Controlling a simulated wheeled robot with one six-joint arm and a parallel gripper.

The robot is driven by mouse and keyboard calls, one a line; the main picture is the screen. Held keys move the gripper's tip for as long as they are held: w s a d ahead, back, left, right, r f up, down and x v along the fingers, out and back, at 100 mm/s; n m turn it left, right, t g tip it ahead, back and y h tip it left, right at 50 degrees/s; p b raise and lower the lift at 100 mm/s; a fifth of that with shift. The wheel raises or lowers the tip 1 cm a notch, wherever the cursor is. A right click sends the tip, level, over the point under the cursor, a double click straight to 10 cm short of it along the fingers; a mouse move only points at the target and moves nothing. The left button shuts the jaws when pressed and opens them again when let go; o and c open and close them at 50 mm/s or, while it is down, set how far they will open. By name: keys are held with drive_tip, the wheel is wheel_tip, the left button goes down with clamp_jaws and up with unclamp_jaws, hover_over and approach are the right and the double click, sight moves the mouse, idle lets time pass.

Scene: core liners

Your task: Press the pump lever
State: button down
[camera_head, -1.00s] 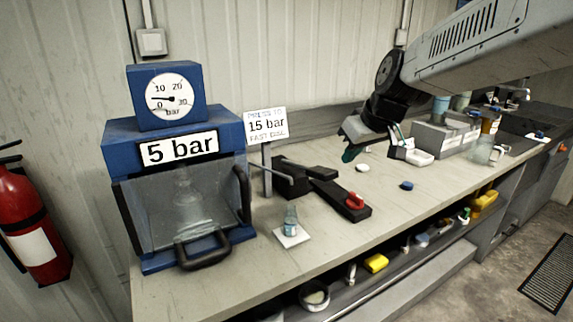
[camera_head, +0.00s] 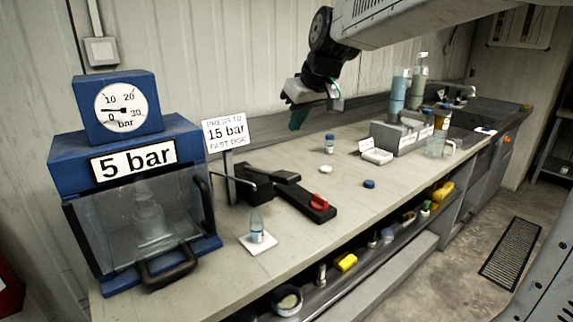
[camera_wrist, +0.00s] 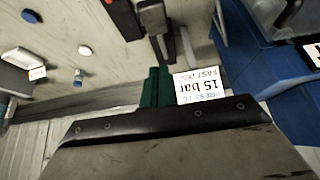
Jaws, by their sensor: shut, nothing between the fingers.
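The black hand pump (camera_head: 290,192) lies on the bench right of the blue press. Its lever (camera_head: 274,175) lies low along its top, and a red knob (camera_head: 319,202) sits at its right end. Part of the pump shows at the top of the wrist view (camera_wrist: 152,15). My gripper (camera_head: 298,118) hangs above and behind the pump, apart from it, its green fingers shut and empty. The fingers also show in the wrist view (camera_wrist: 155,88), beside the sign in the picture. The blue press (camera_head: 60,160) reads "5 bar"; its clear front is down over a bottle.
A sign (camera_head: 226,132) reading "15 bar" stands behind the pump. A small vial (camera_head: 257,228) stands on a white tile in front. A blue cap (camera_head: 369,183) and a white cap (camera_head: 326,169) lie to the right. A grey rack (camera_head: 400,138) stands farther right.

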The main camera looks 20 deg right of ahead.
hover_over(282, 173)
drive_tip(key=s, duration=0.1)
wheel_tip(282, 173, down, 9)
drive_tip(key=shift+s, duration=0.1)
drive_tip(key=shift+s+d+f, duration=0.1)
drive_tip(key=shift+s+f, duration=0.1)
drive_tip(key=shift+f, duration=0.4)
drive_tip(key=shift+s+d+f, duration=0.1)
drive_tip(key=shift+s+f, duration=0.1)
drive_tip(key=shift+f, duration=0.35)
drive_tip(key=shift+s+f, duration=0.15)
drive_tip(key=shift+f, duration=0.5)
